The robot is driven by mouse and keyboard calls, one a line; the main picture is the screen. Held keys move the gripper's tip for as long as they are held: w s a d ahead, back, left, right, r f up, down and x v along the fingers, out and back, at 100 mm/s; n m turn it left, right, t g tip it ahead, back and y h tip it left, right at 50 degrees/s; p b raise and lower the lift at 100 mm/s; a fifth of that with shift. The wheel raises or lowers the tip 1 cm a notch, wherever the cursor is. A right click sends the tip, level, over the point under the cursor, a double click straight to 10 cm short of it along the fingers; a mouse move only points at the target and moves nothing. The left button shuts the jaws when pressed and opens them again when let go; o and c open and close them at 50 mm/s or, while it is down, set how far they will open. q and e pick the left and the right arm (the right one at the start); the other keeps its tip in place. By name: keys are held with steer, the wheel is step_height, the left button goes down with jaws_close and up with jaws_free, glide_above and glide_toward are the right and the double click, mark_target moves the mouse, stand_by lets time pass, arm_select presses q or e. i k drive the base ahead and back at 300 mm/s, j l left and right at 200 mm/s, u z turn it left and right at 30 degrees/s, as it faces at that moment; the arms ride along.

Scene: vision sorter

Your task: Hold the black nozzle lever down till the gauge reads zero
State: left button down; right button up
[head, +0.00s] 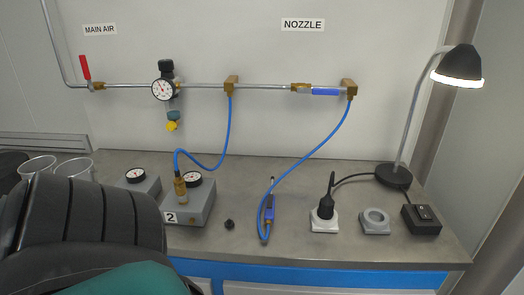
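The air nozzle (269,207), dark and blue with a thin tip pointing back, lies on the grey bench at the end of a blue hose. Its black lever is too small to make out clearly. A round white-faced gauge (163,90) sits on the wall pipe; its needle is too small to read. Two smaller gauges, a left one (136,175) and a right one (193,179), sit on grey boxes; their readings are also unclear. Neither of my grippers is in view. A large dark ribbed shape, apparently part of my arm, fills the lower left.
A red handle (85,68) stands upright under MAIN AIR. A blue valve handle (326,92) lies along the pipe under NOZZLE. A black knob (229,224), black-handled tool (327,202), grey ring holder (375,220), switch box (422,220) and lamp (459,64) stand around the nozzle.

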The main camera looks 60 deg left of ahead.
mark_target(270, 201)
steer(key=k+j, duration=0.25)
steer(key=j, duration=0.15)
steer(key=k+j, duration=0.3)
steer(key=j, duration=0.15)
steer(key=k+j, duration=0.25)
steer(key=j, duration=0.15)
